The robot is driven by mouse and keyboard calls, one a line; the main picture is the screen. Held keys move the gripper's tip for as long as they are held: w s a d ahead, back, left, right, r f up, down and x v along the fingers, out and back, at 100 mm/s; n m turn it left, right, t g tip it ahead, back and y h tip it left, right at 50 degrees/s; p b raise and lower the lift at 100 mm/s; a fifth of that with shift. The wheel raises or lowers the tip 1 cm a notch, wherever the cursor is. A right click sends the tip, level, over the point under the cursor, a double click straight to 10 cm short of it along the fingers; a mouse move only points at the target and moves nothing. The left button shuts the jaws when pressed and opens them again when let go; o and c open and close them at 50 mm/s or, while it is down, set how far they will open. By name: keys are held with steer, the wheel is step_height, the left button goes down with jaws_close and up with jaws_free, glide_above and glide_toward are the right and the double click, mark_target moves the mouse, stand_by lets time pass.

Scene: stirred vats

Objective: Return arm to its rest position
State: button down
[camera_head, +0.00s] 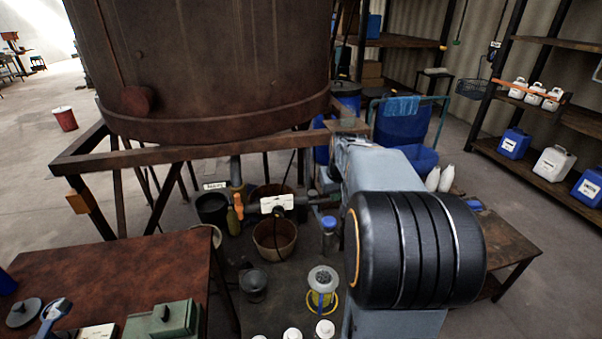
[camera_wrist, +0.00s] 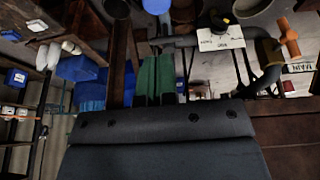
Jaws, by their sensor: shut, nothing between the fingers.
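My arm (camera_head: 405,245), pale grey with a thick black ribbed joint, fills the right middle of the head view and reaches forward beside the big vat. My gripper (camera_wrist: 155,72) shows in the wrist view as green fingers close together beyond a dark grey body. It is shut and holds nothing. The head view does not show its fingers clearly. The brown, rusty vat (camera_head: 215,65) stands on a metal frame (camera_head: 130,155) to the left of the arm. Pipes with a white label plate (camera_wrist: 220,38) and an orange valve handle (camera_wrist: 288,38) lie beyond the gripper.
A reddish table (camera_head: 150,265) is at lower left. Buckets (camera_head: 275,237) and a yellow-and-grey vessel (camera_head: 322,285) stand under and before the vat. Shelves with canisters (camera_head: 553,160) line the right.

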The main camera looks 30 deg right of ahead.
steer(key=s+a+f+n, duration=0.1)
steer(key=s+a, duration=0.5)
steer(key=a, duration=0.4)
steer(key=s+a+f+n+y, duration=0.1)
steer(key=s+a+n, duration=0.1)
steer(key=s+a, duration=0.5)
steer(key=a, duration=0.4)
steer(key=shift+a+f, duration=0.25)
steer(key=shift+f, duration=0.15)
stand_by(0.6)
